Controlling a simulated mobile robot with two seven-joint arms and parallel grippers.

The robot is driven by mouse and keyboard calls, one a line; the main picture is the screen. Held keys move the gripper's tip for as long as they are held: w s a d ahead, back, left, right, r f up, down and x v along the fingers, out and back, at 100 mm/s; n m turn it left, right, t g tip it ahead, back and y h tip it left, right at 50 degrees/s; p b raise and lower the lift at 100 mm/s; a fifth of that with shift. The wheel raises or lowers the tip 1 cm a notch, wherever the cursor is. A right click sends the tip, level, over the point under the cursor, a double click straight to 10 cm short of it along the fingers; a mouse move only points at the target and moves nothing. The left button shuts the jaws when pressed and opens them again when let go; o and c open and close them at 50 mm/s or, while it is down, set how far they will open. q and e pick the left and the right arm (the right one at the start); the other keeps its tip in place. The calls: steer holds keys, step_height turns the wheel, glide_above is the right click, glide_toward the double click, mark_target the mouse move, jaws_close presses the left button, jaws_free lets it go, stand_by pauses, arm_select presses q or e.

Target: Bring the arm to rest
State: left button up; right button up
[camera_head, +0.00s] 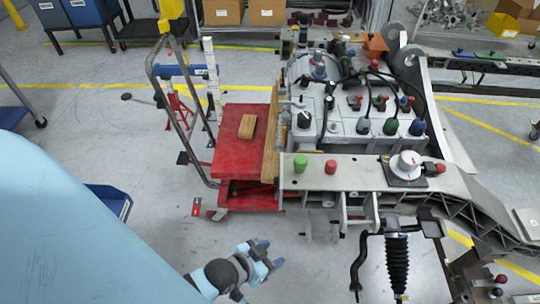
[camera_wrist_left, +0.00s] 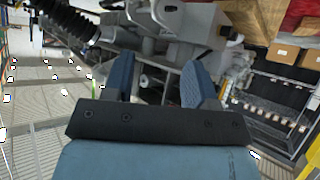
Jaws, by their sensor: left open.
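My left arm (camera_head: 70,200) comes in from the left edge of the head view as a large light-blue shape. My left gripper (camera_head: 271,254) is open, low over the grey floor in front of the chassis fixture (camera_head: 345,172). It is apart from the fixture and the red cart. In the left wrist view the two blue fingers of the left gripper (camera_wrist_left: 159,75) stand apart with nothing held between them. Grey fixture parts (camera_wrist_left: 185,28) show beyond them. My right gripper is not in view.
A red cart (camera_head: 232,135) with a wooden block (camera_head: 247,126) stands left of the fixture. A black ribbed boot (camera_head: 397,265) hangs at its front. A blue bin (camera_head: 110,200) is partly hidden behind my left arm. Bare floor lies between cart and gripper.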

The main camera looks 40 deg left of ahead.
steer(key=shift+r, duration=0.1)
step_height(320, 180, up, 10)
steer(key=p, duration=1.2)
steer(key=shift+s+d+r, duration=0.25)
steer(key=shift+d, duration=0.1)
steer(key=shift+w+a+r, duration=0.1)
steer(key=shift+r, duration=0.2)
